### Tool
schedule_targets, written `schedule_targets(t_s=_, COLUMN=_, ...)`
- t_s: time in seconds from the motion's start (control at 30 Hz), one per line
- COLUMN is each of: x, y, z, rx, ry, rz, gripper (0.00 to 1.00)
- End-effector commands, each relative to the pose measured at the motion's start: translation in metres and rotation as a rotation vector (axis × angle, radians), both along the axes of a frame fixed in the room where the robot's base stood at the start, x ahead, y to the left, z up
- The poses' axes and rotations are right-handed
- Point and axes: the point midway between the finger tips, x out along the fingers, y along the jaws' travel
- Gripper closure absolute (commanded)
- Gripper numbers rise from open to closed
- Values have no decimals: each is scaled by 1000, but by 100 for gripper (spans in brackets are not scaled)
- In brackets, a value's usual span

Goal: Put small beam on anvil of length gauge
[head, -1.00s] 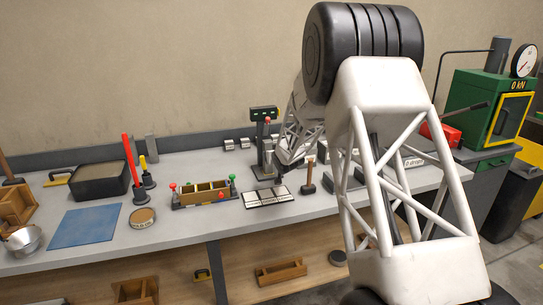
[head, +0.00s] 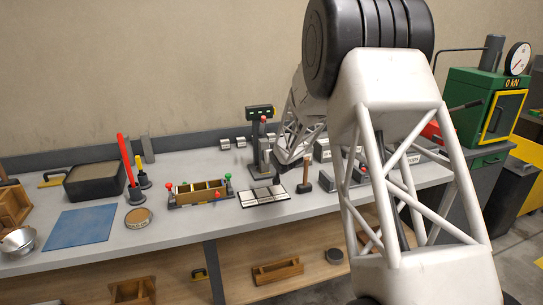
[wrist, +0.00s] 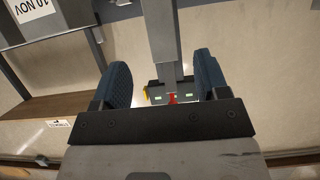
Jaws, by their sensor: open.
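The length gauge (head: 262,150) stands on the bench in the head view, with a dark post, a green-lit display and a red knob. My gripper (head: 282,163) is just right of it, partly hidden by my arm. In the wrist view my gripper (wrist: 168,90) is open, its two blue-grey fingers apart. A grey upright bar (wrist: 163,35) shows between them, with the gauge's display (wrist: 172,96) at its far end. I cannot tell whether this bar is the small beam or the gauge's post, nor whether anything rests on the anvil.
A three-compartment mould (head: 200,192) is to the left. A grey block marked "10 NOV" (wrist: 40,22) is at the wrist view's top left. A green press (head: 480,105) stands at the right.

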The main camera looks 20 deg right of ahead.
Motion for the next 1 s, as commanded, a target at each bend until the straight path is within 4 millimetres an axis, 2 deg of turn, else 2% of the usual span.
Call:
schedule_targets(t_s=0.27, x=-2, y=1, z=2, rx=-1, ry=3, rz=-2, gripper=32)
schedule_targets(t_s=0.47, x=-18, y=6, z=20, rx=-9, ry=32, rz=-17, gripper=32)
schedule_targets(t_s=0.67, x=-59, y=19, z=51, rx=-25, ry=105, rz=-46, gripper=32)
schedule_targets(t_s=1.0, x=-163, y=46, z=105, rx=-45, ry=274, rz=-96, gripper=32)
